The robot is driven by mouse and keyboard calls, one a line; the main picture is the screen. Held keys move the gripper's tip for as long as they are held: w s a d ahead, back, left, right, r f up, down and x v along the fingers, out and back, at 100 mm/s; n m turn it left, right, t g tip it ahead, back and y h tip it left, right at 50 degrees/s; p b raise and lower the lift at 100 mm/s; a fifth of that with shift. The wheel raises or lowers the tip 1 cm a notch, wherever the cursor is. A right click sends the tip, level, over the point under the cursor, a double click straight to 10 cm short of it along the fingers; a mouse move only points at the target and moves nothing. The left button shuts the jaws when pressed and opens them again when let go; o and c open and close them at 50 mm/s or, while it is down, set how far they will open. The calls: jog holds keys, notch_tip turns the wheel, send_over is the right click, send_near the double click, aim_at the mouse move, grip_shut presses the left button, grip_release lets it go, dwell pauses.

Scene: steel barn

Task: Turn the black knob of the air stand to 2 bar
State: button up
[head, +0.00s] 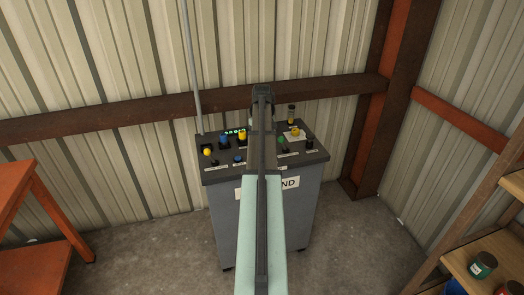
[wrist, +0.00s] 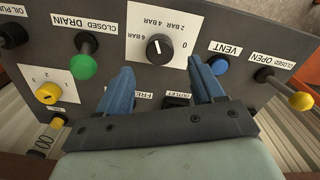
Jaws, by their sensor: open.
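The black knob (wrist: 160,47) sits on a white dial plate (wrist: 138,18) marked 0, 2 bar, 4 bar and 6 bar, upside down in the wrist view. It has a short white mark, but I cannot read its setting surely. My gripper (wrist: 162,66) is open, with its two blue fingers apart and empty. The fingertips show just below the knob in that view, one to each side, and do not grip it. The air stand (head: 225,215) is a grey cabinet with a dark sloped top in the head view. My arm covers its middle, hiding the black knob there.
Around the dial are a green drain knob (wrist: 83,66), a blue vent knob (wrist: 218,64), a yellow-tipped lever (wrist: 300,101) and a yellow selector (wrist: 47,93). An orange bench (head: 25,190) stands left, wooden shelves (head: 490,255) right. Floor around the stand is clear.

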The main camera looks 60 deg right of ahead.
jog(key=shift+f, duration=2.65)
jog(key=shift+c, duration=0.2)
jog(key=c, duration=1)
jog(key=shift+m, duration=0.3)
jog(key=m, duration=0.4)
jog(key=shift+m, duration=2.5)
